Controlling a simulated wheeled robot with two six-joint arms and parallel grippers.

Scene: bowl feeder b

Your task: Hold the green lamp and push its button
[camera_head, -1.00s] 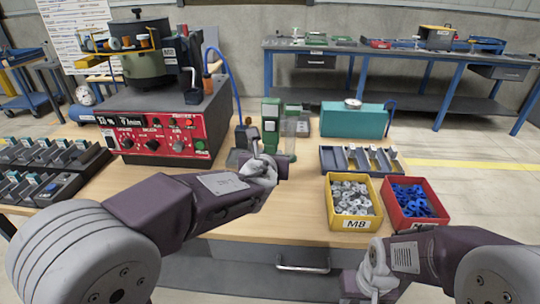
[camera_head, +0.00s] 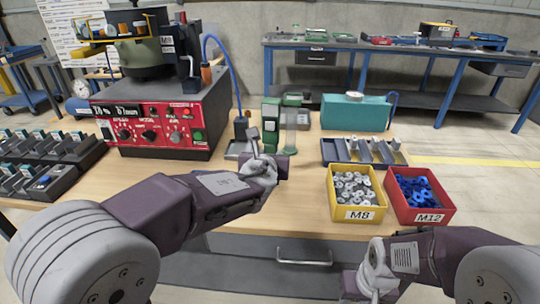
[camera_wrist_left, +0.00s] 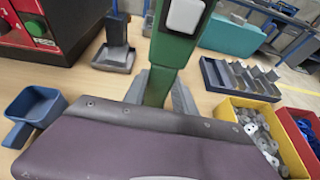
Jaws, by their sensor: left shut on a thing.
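The green lamp (camera_head: 271,112) stands upright over the middle of the workbench, with a small pale square on its face. In the left wrist view the lamp (camera_wrist_left: 168,58) is close up, with a white square block (camera_wrist_left: 185,15) near the top. My left gripper (camera_head: 275,159) is shut on the lamp's lower part; in the wrist view its grey fingers (camera_wrist_left: 160,93) lie on either side of the green body. The lamp's lower end is hidden behind my wrist. My right arm's end is low at right, and its fingers do not show.
A red-fronted feeder control box (camera_head: 158,131) stands at left. Grey connector blocks (camera_head: 40,160) lie left of it. A yellow M8 bin (camera_head: 357,214), a red M12 bin (camera_head: 420,214), a grey divided tray (camera_head: 362,158) and a teal case (camera_head: 355,114) stand at right. A blue scoop (camera_wrist_left: 38,104) lies nearby.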

